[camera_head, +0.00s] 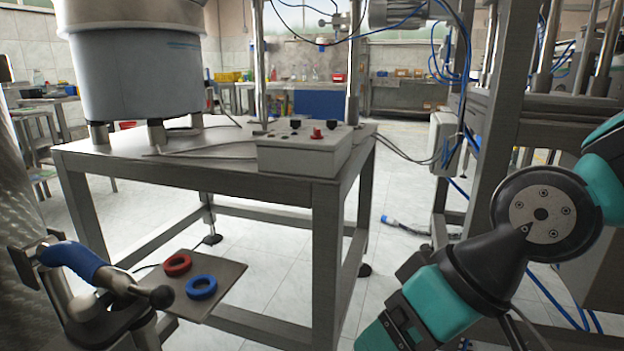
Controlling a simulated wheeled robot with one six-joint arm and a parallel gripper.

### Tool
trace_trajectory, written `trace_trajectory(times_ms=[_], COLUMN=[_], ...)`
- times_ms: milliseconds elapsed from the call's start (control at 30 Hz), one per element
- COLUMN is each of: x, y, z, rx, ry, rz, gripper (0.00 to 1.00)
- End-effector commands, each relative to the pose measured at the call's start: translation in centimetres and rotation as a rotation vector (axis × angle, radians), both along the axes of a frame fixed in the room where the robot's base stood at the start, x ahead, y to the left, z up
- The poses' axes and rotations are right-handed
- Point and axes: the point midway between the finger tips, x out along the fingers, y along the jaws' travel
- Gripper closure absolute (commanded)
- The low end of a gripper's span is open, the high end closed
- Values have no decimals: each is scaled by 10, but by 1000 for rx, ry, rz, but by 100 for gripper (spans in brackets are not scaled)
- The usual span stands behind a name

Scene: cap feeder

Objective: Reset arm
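My arm (465,270), teal and dark grey, shows at the lower right. It comes in from the right edge, bends at a round grey joint and runs down to the bottom edge. No gripper fingers show in this view, so whether my gripper is open or holds anything is hidden.
A metal table (190,160) carries a large feeder drum (137,75) and a control box (306,152) with a red knob. A small plate (222,293) at lower left holds a red ring (177,264) and a blue ring (201,287), beside a blue-handled lever (72,259). A metal frame (490,125) with cables stands close behind my arm.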

Motion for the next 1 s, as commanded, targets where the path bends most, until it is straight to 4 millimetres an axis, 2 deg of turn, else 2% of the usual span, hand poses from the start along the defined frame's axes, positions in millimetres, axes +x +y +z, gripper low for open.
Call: trace_trajectory(times_ms=[33,167,367,467,1000], x=[-11,-46,-47,-47,-47], y=[-20,-63,-61,-61,-61], z=[31,66,119,152,354], rx=[-41,-155,-162,-160,-160], ry=[20,101,111,111,110], rz=[3,39,51,51,50], gripper=[24,24,24,24,24])
